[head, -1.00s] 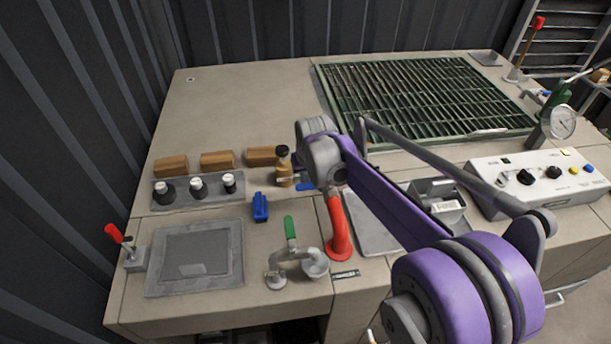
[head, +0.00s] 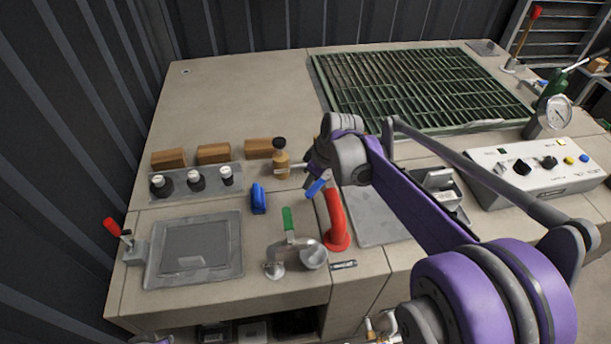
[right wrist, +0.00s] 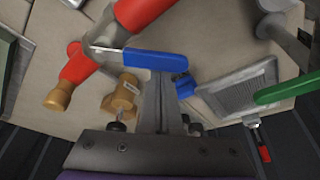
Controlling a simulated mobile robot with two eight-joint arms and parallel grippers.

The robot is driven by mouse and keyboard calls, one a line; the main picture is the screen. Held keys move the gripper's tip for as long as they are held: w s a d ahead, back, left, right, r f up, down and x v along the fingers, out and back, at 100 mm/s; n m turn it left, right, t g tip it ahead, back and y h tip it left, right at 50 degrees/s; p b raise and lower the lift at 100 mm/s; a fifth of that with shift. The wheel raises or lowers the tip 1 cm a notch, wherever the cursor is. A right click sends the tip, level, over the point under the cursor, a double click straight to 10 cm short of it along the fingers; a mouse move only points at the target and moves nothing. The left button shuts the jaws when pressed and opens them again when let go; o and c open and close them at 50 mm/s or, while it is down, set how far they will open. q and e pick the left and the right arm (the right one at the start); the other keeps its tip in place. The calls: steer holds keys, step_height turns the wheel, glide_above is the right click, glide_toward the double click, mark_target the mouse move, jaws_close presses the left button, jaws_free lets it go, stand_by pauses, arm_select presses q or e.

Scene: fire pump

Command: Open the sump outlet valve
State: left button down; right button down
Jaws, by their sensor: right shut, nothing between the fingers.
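A red pipe (head: 336,222) stands on the counter with a blue lever (head: 317,187) beside its upper part. A green-handled valve (head: 288,220) on a grey bent pipe stands in front. I cannot read which one is labelled as the sump outlet. My right gripper (right wrist: 158,85) is shut and empty close to the blue lever; I cannot tell whether they touch. In the head view my wrist largely hides it.
A brass part with a black cap (head: 281,160) stands close left of my right wrist. A blue block (head: 258,198), a row of black-and-white knobs (head: 195,181) and a grey panel (head: 192,249) lie further left. A control box (head: 540,170) and gauge (head: 548,117) stand right.

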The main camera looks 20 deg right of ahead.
mark_target(311, 195)
steer(key=s+n, duration=0.1)
steer(key=s+d+n+y, duration=0.1)
steer(key=n, duration=0.1)
steer(key=shift+n+g, duration=0.3)
steer(key=shift+g, duration=0.1)
steer(key=s+d+n, duration=0.1)
steer(key=n, duration=0.1)
steer(key=s+d+n+g, duration=0.1)
steer(key=n, duration=0.1)
steer(key=shift+d+y, duration=0.2)
steer(key=shift+y, duration=0.1)
steer(key=shift+s+d+p, duration=0.1)
steer(key=shift+s+p, duration=0.05)
steer(key=shift+p, duration=0.15)
steer(key=a, duration=0.2)
steer(key=w+a, duration=0.1)
steer(key=shift+w+a, duration=0.1)
steer(key=shift+a, duration=0.3)
steer(key=v, duration=1)
steer(key=shift+p, duration=0.35)
